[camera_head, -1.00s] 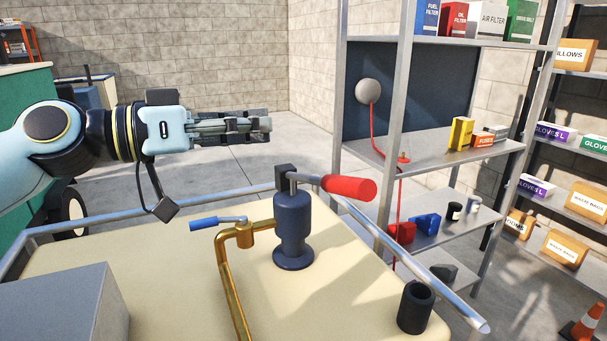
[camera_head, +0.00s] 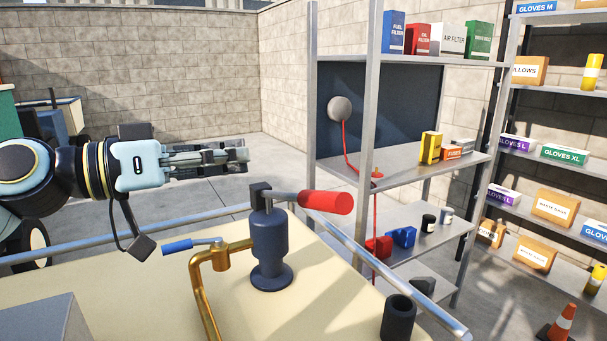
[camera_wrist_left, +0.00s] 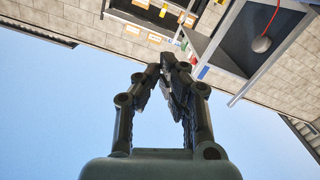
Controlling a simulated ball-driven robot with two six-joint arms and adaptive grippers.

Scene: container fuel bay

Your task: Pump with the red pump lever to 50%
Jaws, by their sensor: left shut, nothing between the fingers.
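The red pump lever (camera_head: 326,202) has a fat red grip on a grey rod and points right, nearly level. It sits on top of a dark blue pump body (camera_head: 270,250) standing on the cream tank top (camera_head: 130,290). A brass pipe (camera_head: 203,295) with a blue-handled valve (camera_head: 192,244) stands left of the pump. My left gripper (camera_head: 243,155) is shut and empty, above and left of the lever, apart from it. In the left wrist view its fingertips (camera_wrist_left: 168,62) meet with nothing between them. My right gripper is not in view.
A metal rail (camera_head: 375,269) runs around the tank top. A black cup-like holder (camera_head: 398,317) stands at its right corner. Behind it is a grey shelf rack (camera_head: 420,162) with boxes, a grey ball and a red hose. The air around the lever is clear.

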